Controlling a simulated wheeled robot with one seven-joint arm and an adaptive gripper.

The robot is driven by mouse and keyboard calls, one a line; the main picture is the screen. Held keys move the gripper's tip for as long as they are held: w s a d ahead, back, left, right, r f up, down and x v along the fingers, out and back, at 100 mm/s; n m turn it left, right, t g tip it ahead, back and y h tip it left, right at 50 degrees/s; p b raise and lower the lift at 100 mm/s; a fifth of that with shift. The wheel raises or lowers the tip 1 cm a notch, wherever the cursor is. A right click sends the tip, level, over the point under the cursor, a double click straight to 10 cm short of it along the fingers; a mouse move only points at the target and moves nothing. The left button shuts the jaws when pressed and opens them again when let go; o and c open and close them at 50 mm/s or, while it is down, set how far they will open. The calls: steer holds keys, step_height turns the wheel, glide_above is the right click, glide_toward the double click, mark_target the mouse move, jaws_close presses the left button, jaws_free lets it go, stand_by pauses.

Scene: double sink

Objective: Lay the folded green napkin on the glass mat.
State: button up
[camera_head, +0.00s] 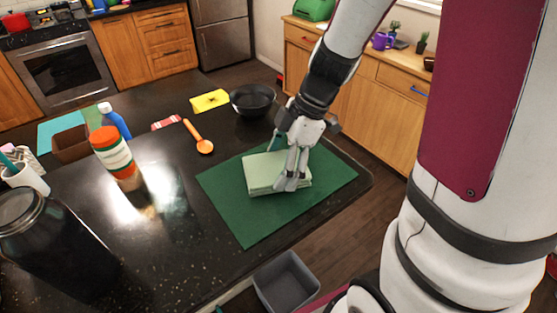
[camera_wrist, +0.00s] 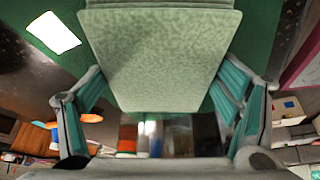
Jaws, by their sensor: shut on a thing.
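The folded green napkin (camera_head: 262,172) is a pale green, thick rectangular stack. It is over the middle of a dark green sheet on the counter, which I take to be the glass mat (camera_head: 240,222). My gripper (camera_head: 284,164) reaches down from above and is shut on the napkin. In the wrist view the napkin (camera_wrist: 160,50) extends away between the two teal-lined fingers, with the mat (camera_wrist: 262,40) around it. The napkin looks level and low, but I cannot tell whether its underside touches the mat.
A black bowl (camera_head: 253,99), an orange spoon (camera_head: 203,144) and a yellow cloth (camera_head: 209,101) lie beyond the mat. An orange-and-white bottle (camera_head: 113,153) and a large dark jar (camera_head: 52,245) stand left. A grey bin (camera_head: 288,284) is below the counter's front edge.

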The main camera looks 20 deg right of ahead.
steer(key=shift+f, duration=0.15)
steer(key=o, duration=1.1)
steer(key=w+v, duration=0.1)
steer(key=v, duration=1.1)
steer(key=s+a+r+m+t+h, duration=0.1)
steer(key=s+r+m, duration=0.1)
steer(key=s+m, duration=0.2)
steer(key=s+a+r+m+t+h, duration=0.1)
steer(key=s+a+m+t+h, duration=0.1)
steer(key=m, duration=0.4)
steer(key=s+a+r+m+t+h+b, duration=0.1)
steer(key=s+a+r+m, duration=0.1)
steer(key=s+m, duration=0.3)
steer(key=shift+s+a+r+m+t+h, duration=0.2)
steer(key=shift+s+r+m+t+h, duration=0.1)
steer(key=shift+s+r+m+t, duration=0.1)
steer(key=shift+w, duration=0.1)
